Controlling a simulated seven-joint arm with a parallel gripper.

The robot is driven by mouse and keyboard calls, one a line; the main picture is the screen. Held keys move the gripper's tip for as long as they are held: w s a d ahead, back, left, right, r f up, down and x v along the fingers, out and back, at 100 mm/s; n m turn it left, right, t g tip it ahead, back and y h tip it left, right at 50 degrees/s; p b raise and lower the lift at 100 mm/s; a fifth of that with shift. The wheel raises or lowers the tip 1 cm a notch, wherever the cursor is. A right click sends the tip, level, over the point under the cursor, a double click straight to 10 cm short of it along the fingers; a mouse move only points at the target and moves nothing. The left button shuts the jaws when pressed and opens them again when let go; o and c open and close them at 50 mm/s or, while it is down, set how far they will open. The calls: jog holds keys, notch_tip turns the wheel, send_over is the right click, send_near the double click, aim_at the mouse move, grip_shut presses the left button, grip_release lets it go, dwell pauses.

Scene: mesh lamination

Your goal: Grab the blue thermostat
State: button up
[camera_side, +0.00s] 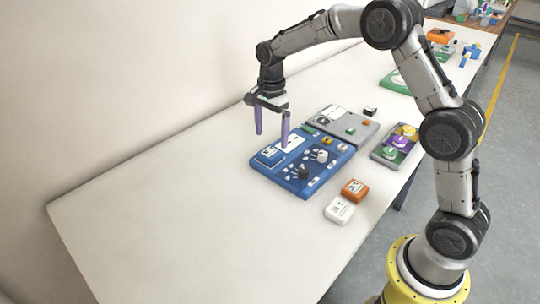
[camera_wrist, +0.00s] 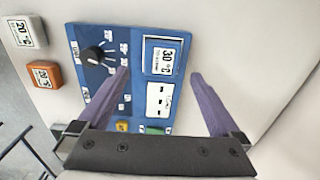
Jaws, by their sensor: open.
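The blue thermostat (camera_wrist: 163,56) is a small block marked "30 °C". It sits on the blue panel (camera_wrist: 88,38), beside a white socket-like plate. In the side view the thermostat (camera_side: 270,156) is at the panel's left corner. My gripper (camera_side: 272,140) is above the panel's far-left edge, fingers pointing down, open and empty. In the wrist view the purple fingers of my gripper (camera_wrist: 160,78) are spread to the left and right, with the thermostat ahead between their tips. The fingers do not appear to touch it.
An orange block (camera_side: 354,190) and a white block (camera_side: 339,210) lie on the table (camera_side: 200,220) near the panel. A grey panel (camera_side: 341,128) and a tray of coloured pieces (camera_side: 394,147) stand to the right. The table's left side is clear.

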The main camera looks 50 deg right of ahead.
aim_at(270, 151)
jog(key=shift+w+a+f, duration=0.1)
jog(key=shift+w+f, duration=0.05)
jog(key=shift+f, duration=2.65)
grip_shut()
jog(key=shift+r, duration=0.1)
